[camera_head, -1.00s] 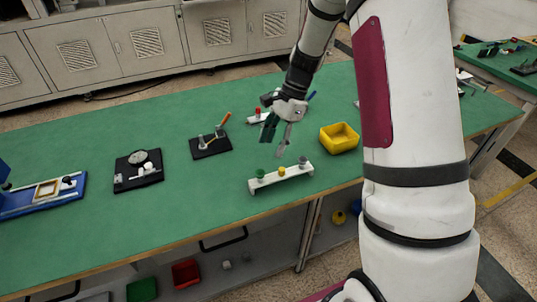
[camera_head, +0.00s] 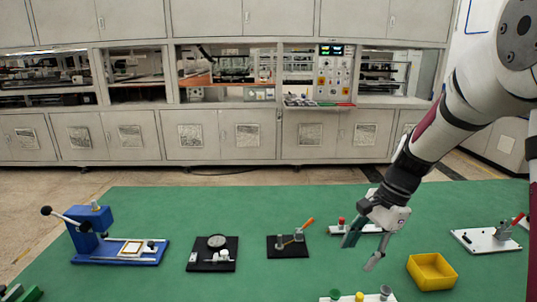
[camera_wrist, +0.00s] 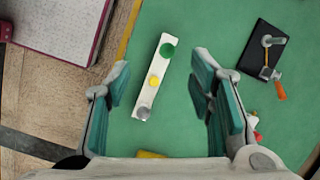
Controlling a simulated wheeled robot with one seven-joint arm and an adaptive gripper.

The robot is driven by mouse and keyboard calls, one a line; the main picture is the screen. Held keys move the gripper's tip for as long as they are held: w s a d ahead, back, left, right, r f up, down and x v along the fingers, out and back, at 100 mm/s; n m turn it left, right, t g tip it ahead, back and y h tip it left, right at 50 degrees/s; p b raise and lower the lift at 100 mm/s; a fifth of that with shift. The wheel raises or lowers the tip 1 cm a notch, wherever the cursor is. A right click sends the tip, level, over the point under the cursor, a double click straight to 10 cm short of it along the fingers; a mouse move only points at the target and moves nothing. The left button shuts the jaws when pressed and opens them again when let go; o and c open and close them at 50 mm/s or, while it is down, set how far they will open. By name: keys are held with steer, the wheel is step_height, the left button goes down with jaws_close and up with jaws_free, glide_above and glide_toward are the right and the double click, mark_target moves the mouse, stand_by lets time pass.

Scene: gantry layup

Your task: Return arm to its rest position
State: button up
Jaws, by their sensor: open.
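My gripper (camera_head: 362,248) is open and empty above the right part of the green table (camera_head: 150,202). In the wrist view, its two green-padded fingers (camera_wrist: 160,92) stand wide apart. A white strip with a green, a yellow and a grey knob (camera_wrist: 153,80) lies on the table below, between the fingers in that view. The same strip (camera_head: 352,300) is cut off by the bottom edge of the head view. My arm reaches in from the upper right and bends down to the gripper.
A yellow bin (camera_head: 432,270) stands right of my gripper. A blue press (camera_head: 110,245), a black plate with a dial (camera_head: 212,254) and a black plate with an orange-handled tool (camera_head: 288,246) stand to the left. A white fixture (camera_head: 486,239) is at the right. Cabinets (camera_head: 225,135) line the back.

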steer(key=s+a+r+n+t+h, duration=0.25)
steer(key=s+r+n, duration=0.35)
steer(key=s+r, duration=0.4)
steer(key=s+r+n+t+h, duration=0.1)
steer(key=s+r+n+t, duration=0.1)
steer(key=s+n, duration=0.5)
steer(key=s, duration=0.6)
steer(key=shift+a+r+n, duration=0.2)
steer(key=shift+r+n, duration=0.1)
steer(key=shift+r, duration=0.1)
